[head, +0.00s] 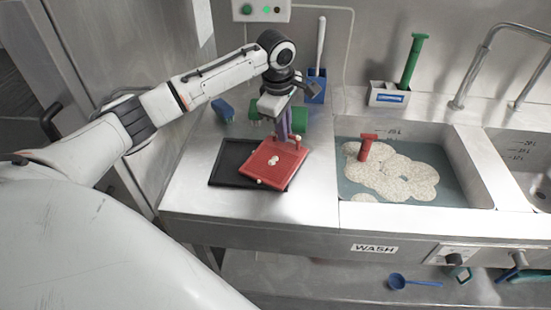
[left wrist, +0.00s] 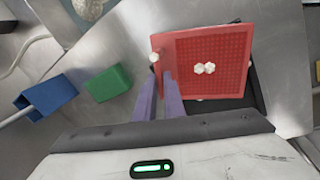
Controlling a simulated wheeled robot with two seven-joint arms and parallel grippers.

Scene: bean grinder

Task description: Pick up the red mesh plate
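The red mesh plate (head: 268,170) is square, with a mesh face and a few pale lumps on it. It overlaps a black tray (head: 228,163) on the steel counter, turned a little against it. In the left wrist view the plate (left wrist: 226,65) fills the upper middle. My left gripper (head: 289,136) points down at the plate's far edge. Its two purple fingers (left wrist: 161,76) stand a narrow gap apart at that edge; whether they press on it is hidden. I cannot tell if the plate is lifted. My right gripper is not in view.
A green block (head: 299,120) and a blue holder (head: 316,88) with a white-handled tool stand behind the gripper. The wash sink (head: 455,195) at right holds pale beans and a red tool (head: 366,146). A white caddy (head: 388,96) holds a green tool.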

